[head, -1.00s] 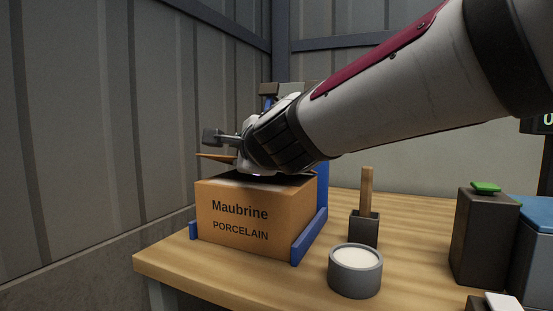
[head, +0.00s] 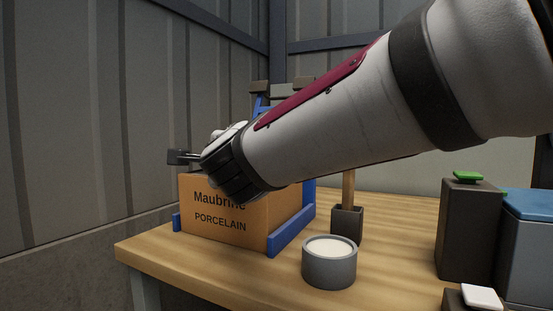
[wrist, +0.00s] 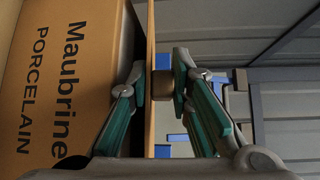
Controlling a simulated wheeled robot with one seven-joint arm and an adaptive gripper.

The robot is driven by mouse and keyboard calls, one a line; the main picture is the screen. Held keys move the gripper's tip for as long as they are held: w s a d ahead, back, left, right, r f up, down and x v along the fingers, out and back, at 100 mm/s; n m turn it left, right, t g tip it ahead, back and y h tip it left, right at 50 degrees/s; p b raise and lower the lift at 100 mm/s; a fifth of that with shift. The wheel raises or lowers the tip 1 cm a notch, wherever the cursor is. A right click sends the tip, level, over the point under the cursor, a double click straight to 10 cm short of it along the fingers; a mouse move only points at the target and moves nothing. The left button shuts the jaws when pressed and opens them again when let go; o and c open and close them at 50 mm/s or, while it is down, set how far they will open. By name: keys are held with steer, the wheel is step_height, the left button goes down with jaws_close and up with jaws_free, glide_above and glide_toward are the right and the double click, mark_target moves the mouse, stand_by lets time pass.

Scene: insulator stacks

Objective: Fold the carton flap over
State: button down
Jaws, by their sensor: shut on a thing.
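The orange-brown carton (head: 228,212), printed "Maubrine PORCELAIN", stands on the wooden bench between blue guides (head: 290,230). Its printed side fills the left of the wrist view (wrist: 50,85). The carton flap (wrist: 150,125) appears there edge-on, as a thin brown strip standing off from the carton. My gripper (wrist: 157,80) is shut on this flap, one finger on each side.
A grey round pot (head: 329,265) with pale contents and a dark holder with a wooden handle (head: 347,222) stand right of the carton. Further right are a dark box with a green top (head: 468,230) and a blue-lidded bin (head: 530,235). A ribbed metal wall (head: 90,120) is close on the left.

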steer(key=c, duration=1.5)
jaws_free()
steer(key=shift+s, duration=0.1)
steer(key=shift+v, duration=3.7)
steer(key=shift+f, duration=0.1)
